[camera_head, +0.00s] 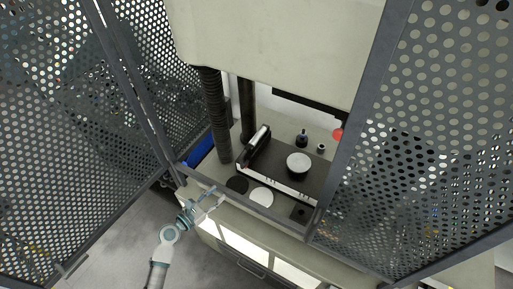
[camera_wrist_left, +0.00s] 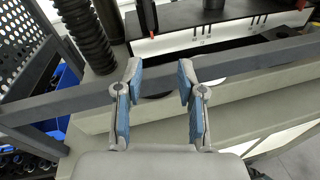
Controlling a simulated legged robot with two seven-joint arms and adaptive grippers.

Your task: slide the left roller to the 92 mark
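A dark roller with a pale top (camera_head: 259,138) lies across the left end of the black fixture (camera_head: 276,165); I take it to be the left roller. In the left wrist view a dark upright part with a red line (camera_wrist_left: 148,16) shows at the fixture's left end. The fixture's white front face (camera_wrist_left: 180,40) carries marks too small to read surely. My left gripper (camera_head: 215,198) is open and empty, in front of the fixture near the machine's front rail. Its two fingers stand apart in the wrist view (camera_wrist_left: 160,72). My right gripper is not in view.
A grey rail (camera_wrist_left: 60,108) runs between my left gripper and the fixture. Ribbed black columns (camera_head: 215,115) stand behind left. Perforated doors (camera_head: 410,130) flank the opening. A white round disc (camera_head: 298,163) sits on the fixture; black (camera_head: 237,184) and white discs (camera_head: 262,196) lie before it.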

